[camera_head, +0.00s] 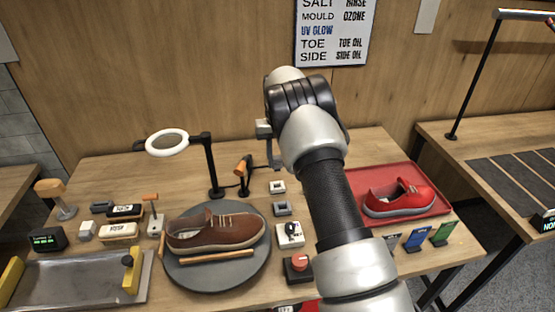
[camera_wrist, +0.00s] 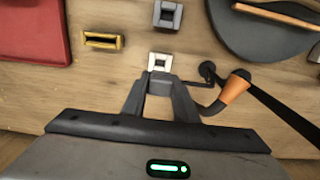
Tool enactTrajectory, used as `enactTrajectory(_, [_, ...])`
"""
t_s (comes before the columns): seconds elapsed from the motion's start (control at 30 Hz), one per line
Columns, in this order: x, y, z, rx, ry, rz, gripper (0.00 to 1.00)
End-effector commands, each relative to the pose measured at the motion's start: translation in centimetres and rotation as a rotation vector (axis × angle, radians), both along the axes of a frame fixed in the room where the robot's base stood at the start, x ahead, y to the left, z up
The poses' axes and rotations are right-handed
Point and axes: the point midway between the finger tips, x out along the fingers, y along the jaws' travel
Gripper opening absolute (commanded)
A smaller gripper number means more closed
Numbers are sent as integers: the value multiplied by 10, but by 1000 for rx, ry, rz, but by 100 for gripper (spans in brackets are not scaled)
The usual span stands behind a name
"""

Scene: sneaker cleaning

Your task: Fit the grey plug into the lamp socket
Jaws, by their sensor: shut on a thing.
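My gripper (camera_wrist: 160,90) is shut on a small grey block, the grey plug (camera_wrist: 160,86), pinched between its two fingertips. In the wrist view a white square socket (camera_wrist: 160,62) shows just beyond the fingertips; I cannot tell the height gap. A grey square socket (camera_wrist: 167,14) lies further on, and a yellow one (camera_wrist: 102,40) lies to the left. In the head view the white socket (camera_head: 277,187) and grey socket (camera_head: 282,208) lie on the table, below my gripper (camera_head: 274,163). The ring lamp (camera_head: 167,143) stands on a black post. Which socket is the lamp's is unclear.
An orange-handled tool (camera_head: 243,167) with a black cable stands close beside my gripper. A brown shoe (camera_head: 215,232) sits on a round grey turntable (camera_head: 178,276). A red shoe (camera_head: 398,198) sits in a red tray (camera_head: 440,207). A switch box (camera_head: 290,235) and red-knob box (camera_head: 298,268) stand in front.

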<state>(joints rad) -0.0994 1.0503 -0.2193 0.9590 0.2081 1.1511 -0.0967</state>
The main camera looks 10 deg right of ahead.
Motion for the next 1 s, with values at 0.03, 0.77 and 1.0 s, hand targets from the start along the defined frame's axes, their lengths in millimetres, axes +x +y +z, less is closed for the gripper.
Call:
enactTrajectory(0.03, [0,0,0,0,0,0,7])
enactTrajectory(0.77, [-1,0,-51,0,1,0,7])
enactTrajectory(1.0, [0,0,-58,0,-1,0,7])
